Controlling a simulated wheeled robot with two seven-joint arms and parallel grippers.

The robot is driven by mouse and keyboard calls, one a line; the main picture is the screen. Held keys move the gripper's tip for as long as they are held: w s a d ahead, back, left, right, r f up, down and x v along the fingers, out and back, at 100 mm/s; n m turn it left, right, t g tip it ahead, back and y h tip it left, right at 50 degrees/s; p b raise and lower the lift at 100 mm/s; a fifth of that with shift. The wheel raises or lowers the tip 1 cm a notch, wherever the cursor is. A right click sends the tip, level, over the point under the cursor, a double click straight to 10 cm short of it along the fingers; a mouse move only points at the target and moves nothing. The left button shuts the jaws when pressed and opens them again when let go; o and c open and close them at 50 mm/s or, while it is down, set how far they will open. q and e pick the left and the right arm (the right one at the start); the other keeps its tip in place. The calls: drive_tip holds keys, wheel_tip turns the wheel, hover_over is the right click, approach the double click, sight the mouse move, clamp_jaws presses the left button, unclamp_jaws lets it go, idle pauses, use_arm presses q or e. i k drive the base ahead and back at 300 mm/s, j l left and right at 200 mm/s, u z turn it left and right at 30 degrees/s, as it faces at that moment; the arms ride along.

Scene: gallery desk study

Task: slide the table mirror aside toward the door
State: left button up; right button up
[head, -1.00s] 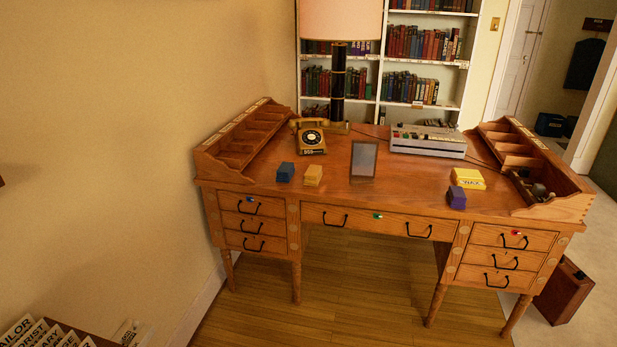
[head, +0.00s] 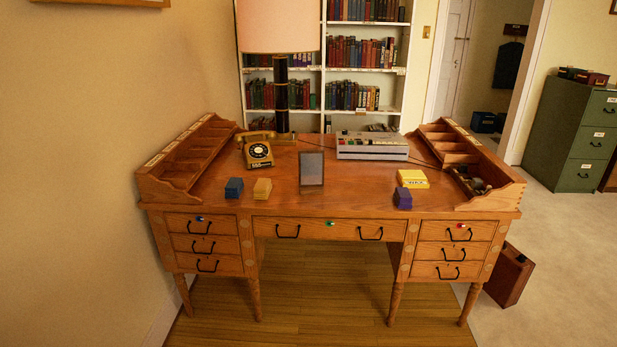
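The table mirror (head: 311,168) stands upright on the wooden desk (head: 350,196), a little left of the desktop's middle and close to the front edge. It has a dark frame and a grey face. The door (head: 450,58) is white and stands at the back right, beside an open doorway. Neither of my grippers shows in the head view.
Left of the mirror are a blue block (head: 234,188), a tan block (head: 262,189) and a telephone (head: 258,152). A grey machine (head: 372,146) is behind right. A yellow box (head: 412,179) and purple block (head: 402,198) lie right. Bare desktop lies between the mirror and them.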

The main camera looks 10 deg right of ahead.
sight(311, 161)
drive_tip(key=i+j+z, duration=0.1)
drive_tip(key=i, duration=0.35)
drive_tip(key=i+j+z, duration=0.15)
drive_tip(key=i, duration=0.25)
drive_tip(key=i+j+z, duration=0.1)
drive_tip(key=i, duration=0.35)
drive_tip(key=j, duration=0.1)
